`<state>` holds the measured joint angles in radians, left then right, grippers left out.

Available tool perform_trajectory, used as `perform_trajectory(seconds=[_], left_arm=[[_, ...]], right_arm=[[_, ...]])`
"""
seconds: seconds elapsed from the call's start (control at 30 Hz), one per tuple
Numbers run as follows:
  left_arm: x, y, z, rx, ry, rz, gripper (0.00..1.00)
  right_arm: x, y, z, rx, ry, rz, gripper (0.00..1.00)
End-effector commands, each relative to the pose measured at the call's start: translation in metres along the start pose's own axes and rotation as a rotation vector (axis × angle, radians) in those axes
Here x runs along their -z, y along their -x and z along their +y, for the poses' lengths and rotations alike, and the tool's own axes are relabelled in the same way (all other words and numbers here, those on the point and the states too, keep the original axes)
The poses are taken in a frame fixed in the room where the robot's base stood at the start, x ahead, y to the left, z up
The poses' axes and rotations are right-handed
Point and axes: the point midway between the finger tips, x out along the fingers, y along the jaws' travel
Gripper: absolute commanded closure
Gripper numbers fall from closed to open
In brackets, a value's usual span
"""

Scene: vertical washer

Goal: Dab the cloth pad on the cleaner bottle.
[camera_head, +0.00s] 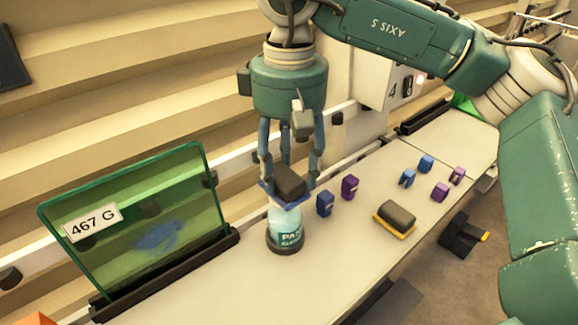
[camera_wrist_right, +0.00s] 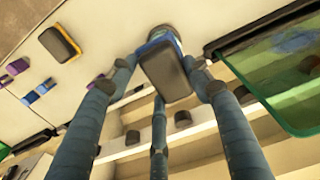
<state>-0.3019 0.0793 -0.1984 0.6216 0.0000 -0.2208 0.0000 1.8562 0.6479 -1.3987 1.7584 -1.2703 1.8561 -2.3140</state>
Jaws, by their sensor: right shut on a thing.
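My right gripper (camera_head: 290,175) is shut on a cloth pad (camera_head: 290,182) with a dark top and a blue base. The pad is right at the top of the cleaner bottle (camera_head: 287,232), a clear bottle with pale blue contents and a dark base, upright on the bench. The pad hides the bottle's top, and I cannot tell whether they touch. In the right wrist view the pad (camera_wrist_right: 166,73) sits between the fingers, with little of the bottle showing behind it. My left gripper is not in view.
A second dark pad with a yellow base (camera_head: 396,219) lies on the bench (camera_head: 340,240). Several small blue and purple clips stand nearby. A green glass panel (camera_head: 135,225) with a blue smear and a "467 G" label stands at the left in a black holder.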

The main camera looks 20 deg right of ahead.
Motion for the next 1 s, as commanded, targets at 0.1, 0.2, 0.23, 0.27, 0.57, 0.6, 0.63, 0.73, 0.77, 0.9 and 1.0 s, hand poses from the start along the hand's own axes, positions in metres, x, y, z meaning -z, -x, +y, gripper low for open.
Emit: perform_trajectory(seconds=[0.1, 0.2, 0.23, 0.27, 0.57, 0.6, 0.63, 0.73, 0.77, 0.9, 1.0], left_arm=[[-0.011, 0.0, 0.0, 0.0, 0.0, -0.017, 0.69], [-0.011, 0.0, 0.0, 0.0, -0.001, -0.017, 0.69], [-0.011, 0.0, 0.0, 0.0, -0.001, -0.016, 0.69], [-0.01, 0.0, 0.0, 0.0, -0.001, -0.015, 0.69], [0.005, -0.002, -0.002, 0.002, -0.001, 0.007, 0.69], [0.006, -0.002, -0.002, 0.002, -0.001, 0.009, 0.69], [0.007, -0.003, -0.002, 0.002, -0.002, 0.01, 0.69], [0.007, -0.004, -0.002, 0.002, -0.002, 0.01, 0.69], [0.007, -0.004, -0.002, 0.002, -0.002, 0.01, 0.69], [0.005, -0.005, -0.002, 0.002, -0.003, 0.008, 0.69], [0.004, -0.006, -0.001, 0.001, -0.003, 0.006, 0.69]], right_arm=[[0.0, 0.0, 0.0, 0.0, 0.0, 0.0, 0.71], [0.0, 0.0, 0.0, 0.0, 0.0, 0.0, 0.71], [0.0, 0.0, 0.0, 0.0, 0.0, 0.0, 0.71], [0.0, 0.0, 0.0, 0.0, 0.0, 0.0, 0.71], [0.0, -0.002, 0.0, 0.0, 0.0, 0.0, 0.71], [0.0, -0.003, 0.0, 0.0, 0.0, 0.0, 0.71], [0.0, -0.003, 0.0, 0.0, 0.0, 0.0, 0.71], [0.0, -0.004, 0.0, 0.0, 0.0, 0.0, 0.71], [0.0, -0.005, 0.0, 0.0, 0.0, 0.0, 0.71], [0.0, -0.006, 0.0, 0.0, 0.0, 0.0, 0.71], [0.0, -0.008, 0.0, 0.0, 0.0, 0.0, 0.71]])
